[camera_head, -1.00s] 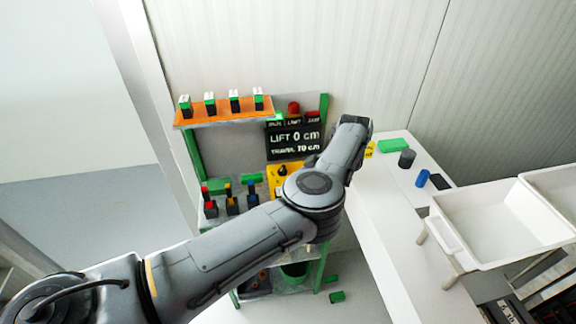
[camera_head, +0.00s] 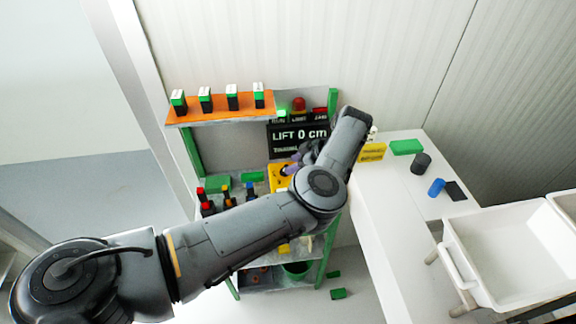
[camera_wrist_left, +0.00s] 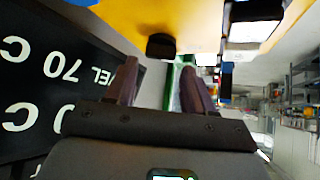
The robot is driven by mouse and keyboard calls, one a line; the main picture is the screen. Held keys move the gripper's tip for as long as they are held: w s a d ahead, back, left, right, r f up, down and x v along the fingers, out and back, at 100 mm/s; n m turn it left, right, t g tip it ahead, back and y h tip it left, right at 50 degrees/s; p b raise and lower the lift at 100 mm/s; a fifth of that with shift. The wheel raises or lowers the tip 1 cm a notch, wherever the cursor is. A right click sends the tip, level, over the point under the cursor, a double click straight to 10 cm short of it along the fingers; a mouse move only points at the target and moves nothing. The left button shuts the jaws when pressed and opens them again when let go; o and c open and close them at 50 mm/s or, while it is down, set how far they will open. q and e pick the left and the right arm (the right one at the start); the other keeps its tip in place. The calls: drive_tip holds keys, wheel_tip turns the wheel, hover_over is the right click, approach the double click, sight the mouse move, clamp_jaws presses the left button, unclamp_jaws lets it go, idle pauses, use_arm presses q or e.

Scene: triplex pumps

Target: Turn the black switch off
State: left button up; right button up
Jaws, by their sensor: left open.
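The yellow switch panel (camera_head: 277,182) is on the green-framed stand, below the black lift display (camera_head: 299,136). In the left wrist view the yellow panel (camera_wrist_left: 120,18) fills the top, with a black switch knob (camera_wrist_left: 161,46) standing out from it. My left gripper (camera_head: 297,163) is beside the panel in the head view, its fingers partly hidden by my own arm. In the left wrist view the left gripper (camera_wrist_left: 158,78) is open and empty, its two fingers pointing toward the knob, which appears just beyond the gap. The switch's setting cannot be read. My right gripper is not in view.
An orange shelf (camera_head: 222,113) with several green-topped black blocks is above. Coloured switches (camera_head: 228,200) stand on the shelf left of the panel.

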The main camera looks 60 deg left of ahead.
sight(287, 165)
use_arm(q)
drive_tip(key=shift+x, duration=1.85)
drive_tip(key=c, duration=0.8)
drive_tip(key=m+p, duration=0.1)
drive_tip(key=p, duration=0.3)
drive_tip(key=m+t+y+p, duration=0.1)
drive_tip(key=p, duration=0.2)
drive_tip(key=r+m+t+p, duration=0.1)
drive_tip(key=p, duration=0.3)
drive_tip(key=shift+s+d+m+p, duration=0.15)
drive_tip(key=shift+s+m+p, duration=0.05)
drive_tip(key=shift+m+p, duration=0.15)
drive_tip(key=m+t+p, duration=0.1)
drive_tip(key=m+p, duration=0.1)
drive_tip(key=p, duration=0.1)
drive_tip(key=m+t+p, duration=0.1)
drive_tip(key=t+p, duration=0.1)
drive_tip(key=p, duration=0.1)
drive_tip(key=m+t+p, duration=0.2)
drive_tip(key=p, duration=0.2)
drive_tip(key=shift+s+f+m+y, duration=0.2)
drive_tip(key=shift+s+m+y, duration=0.1)
drive_tip(key=shift+m, duration=0.05)
drive_tip(key=shift+f+m+t+p, duration=0.1)
drive_tip(key=shift+m+t+p, duration=0.6)
drive_tip(key=shift+m+p, duration=0.2)
drive_tip(key=shift+f+m+t+p, duration=0.15)
drive_tip(key=shift+m+t+p, duration=0.15)
drive_tip(key=shift+m+p, duration=0.1)
